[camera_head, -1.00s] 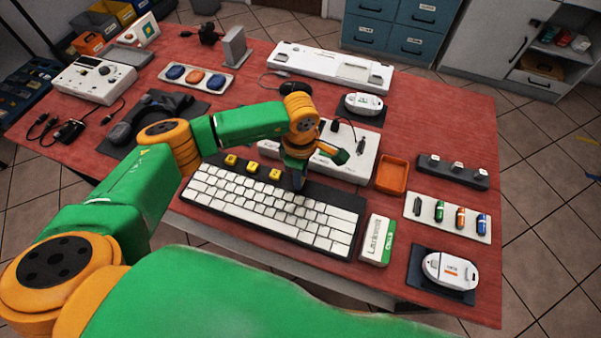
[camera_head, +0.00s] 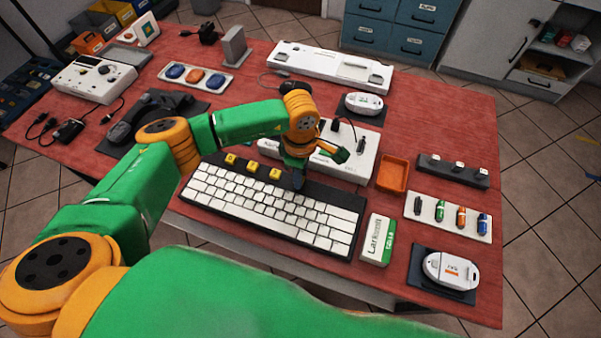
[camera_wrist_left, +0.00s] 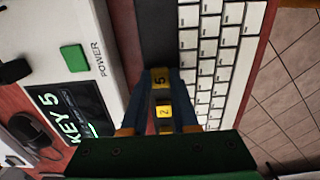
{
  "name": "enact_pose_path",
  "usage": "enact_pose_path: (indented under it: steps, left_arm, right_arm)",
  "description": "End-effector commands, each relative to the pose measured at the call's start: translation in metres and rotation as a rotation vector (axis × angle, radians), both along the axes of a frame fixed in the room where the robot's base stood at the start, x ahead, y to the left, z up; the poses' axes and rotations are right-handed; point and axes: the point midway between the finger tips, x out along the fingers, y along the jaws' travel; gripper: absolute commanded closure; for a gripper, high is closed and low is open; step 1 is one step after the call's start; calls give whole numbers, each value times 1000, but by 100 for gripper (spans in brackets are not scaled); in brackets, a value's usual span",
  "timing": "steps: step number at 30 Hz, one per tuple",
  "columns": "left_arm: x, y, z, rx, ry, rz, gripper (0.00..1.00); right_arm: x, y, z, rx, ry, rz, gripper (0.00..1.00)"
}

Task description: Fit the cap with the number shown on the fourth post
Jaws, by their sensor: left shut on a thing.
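The white box (camera_head: 360,158) behind the keyboard has a dark screen (camera_wrist_left: 72,112) reading "KEY 5" in the left wrist view. Three yellow caps (camera_head: 252,168) sit in a row on the dark strip along the keyboard's (camera_head: 270,207) back edge. My left gripper (camera_head: 298,182) is just right of them, low over the strip. In the left wrist view its fingers (camera_wrist_left: 161,80) are shut on a yellow cap marked 5 (camera_wrist_left: 160,76). A cap marked 2 (camera_wrist_left: 165,112) shows beside it. The fourth post is hidden beneath the gripper; I cannot tell whether the held cap touches it.
An orange tray (camera_head: 393,173) and a dark rail with white-topped pegs (camera_head: 453,171) are to the right. A white and green box (camera_head: 377,240) stands beside the keyboard's right end. The strip right of my gripper looks bare.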

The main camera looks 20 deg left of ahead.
Motion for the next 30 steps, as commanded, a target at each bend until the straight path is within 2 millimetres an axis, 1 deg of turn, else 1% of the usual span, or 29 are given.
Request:
enact_pose_path:
  steps: [7,15,30]
  left_arm:
    - [0,0,-1,0,0,0,100]
    - [0,0,0,0,0,0,100]
    - [0,0,-6,0,0,0,100]
  right_arm:
    - [0,0,-4,1,0,1,100]
    - [0,1,-4,1,0,1,100]
    - [0,2,-10,2,-1,0,100]
